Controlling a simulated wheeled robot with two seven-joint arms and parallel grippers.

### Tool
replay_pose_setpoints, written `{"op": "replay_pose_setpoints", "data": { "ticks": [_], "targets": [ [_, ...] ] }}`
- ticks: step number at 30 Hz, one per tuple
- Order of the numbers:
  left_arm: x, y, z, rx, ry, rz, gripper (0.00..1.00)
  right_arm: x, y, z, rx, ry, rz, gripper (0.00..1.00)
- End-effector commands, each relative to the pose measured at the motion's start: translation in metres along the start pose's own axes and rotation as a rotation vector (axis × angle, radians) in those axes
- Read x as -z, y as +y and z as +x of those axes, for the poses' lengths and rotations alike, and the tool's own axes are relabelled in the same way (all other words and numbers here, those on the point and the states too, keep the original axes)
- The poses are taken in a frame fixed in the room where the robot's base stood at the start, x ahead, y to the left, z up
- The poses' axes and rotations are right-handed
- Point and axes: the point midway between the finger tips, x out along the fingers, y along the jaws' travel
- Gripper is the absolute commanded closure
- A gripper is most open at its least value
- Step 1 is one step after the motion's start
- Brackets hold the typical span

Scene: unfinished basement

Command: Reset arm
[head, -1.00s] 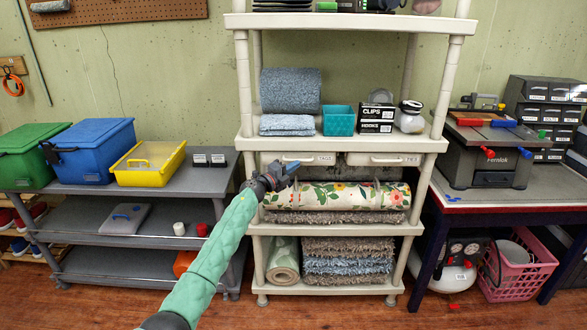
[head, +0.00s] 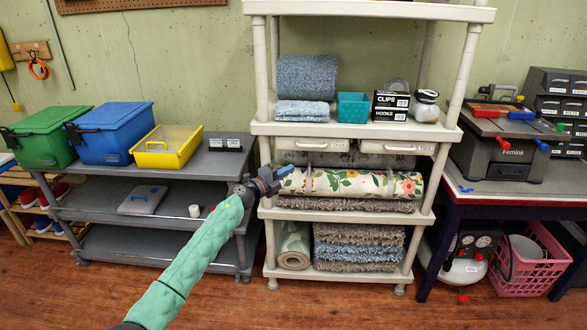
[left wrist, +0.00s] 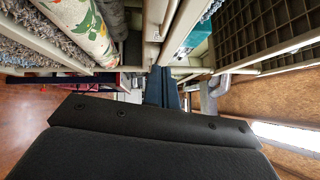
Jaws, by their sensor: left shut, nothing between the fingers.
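My left arm comes in from the lower left in the head view, in a green padded sleeve. My left gripper (head: 281,175) is shut and empty, in front of the beige shelving unit (head: 360,130), near the left end of a floral roll (head: 365,184). I cannot tell whether it touches the roll. In the left wrist view the blue-grey fingers (left wrist: 165,88) are together, with the floral roll (left wrist: 85,20) at upper left. My right gripper is in neither view.
The shelf holds a blue-grey roll (head: 306,77), a teal bin (head: 353,106) and stacked rugs (head: 358,248). A grey cart (head: 215,165) with green, blue and yellow bins stands left. A workbench (head: 520,200) stands right. The wooden floor (head: 240,310) in front is clear.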

Motion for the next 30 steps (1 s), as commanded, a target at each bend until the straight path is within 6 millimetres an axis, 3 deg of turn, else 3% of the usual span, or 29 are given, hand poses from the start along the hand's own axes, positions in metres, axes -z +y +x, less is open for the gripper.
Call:
{"op": "replay_pose_setpoints", "data": {
  "ticks": [5, 11, 15, 21, 27, 30],
  "targets": [
    [-0.006, -0.001, -0.005, 0.004, -0.031, 0.009, 1.00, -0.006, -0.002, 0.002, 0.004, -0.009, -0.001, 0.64],
    [-0.048, -0.008, -0.012, 0.041, -0.259, -0.023, 1.00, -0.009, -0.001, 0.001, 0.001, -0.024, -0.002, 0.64],
    [-0.076, -0.036, -0.022, 0.108, -0.461, -0.105, 1.00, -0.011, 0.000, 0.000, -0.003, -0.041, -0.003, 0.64],
    [-0.101, -0.088, -0.047, 0.204, -0.721, -0.273, 1.00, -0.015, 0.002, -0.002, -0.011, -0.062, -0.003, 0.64],
    [-0.100, -0.134, -0.078, 0.257, -0.937, -0.510, 1.00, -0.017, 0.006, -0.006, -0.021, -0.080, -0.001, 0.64],
    [-0.082, -0.135, -0.099, 0.235, -1.028, -0.655, 1.00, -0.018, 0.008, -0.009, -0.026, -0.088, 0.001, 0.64]
  ]
}}
